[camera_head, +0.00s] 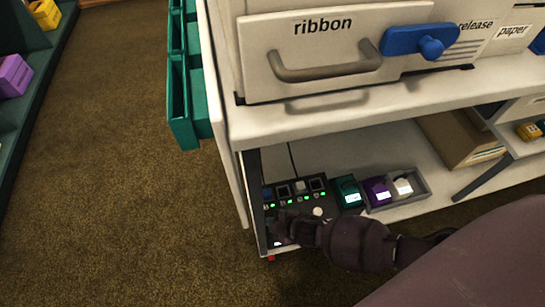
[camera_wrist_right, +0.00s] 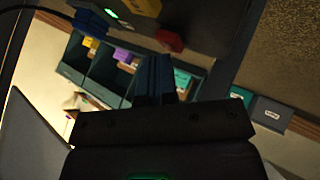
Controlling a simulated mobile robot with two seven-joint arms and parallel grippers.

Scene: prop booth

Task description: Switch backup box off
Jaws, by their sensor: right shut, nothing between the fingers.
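A dark box (camera_head: 325,207) with several small green lights and dark switches sits on the low shelf under the counter in the head view. No readable label marks it as the backup box. My right gripper (camera_head: 280,232) is at the box's near left end, shut and empty, and covers part of it. I cannot tell whether it touches the box. In the right wrist view the shut fingers (camera_wrist_right: 155,75) point up toward a dark surface (camera_wrist_right: 195,12) with a green light, and a small red part (camera_wrist_right: 170,40) shows near it. My left gripper is not in view.
A grey tray (camera_head: 423,186) with small purple and white items and a teal item (camera_head: 348,191) stand right of the box. The counter (camera_head: 300,125) with the ribbon drawer (camera_head: 335,55) overhangs the shelf. A cardboard box (camera_head: 455,140) is further right. Carpet (camera_head: 120,180) is clear at left.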

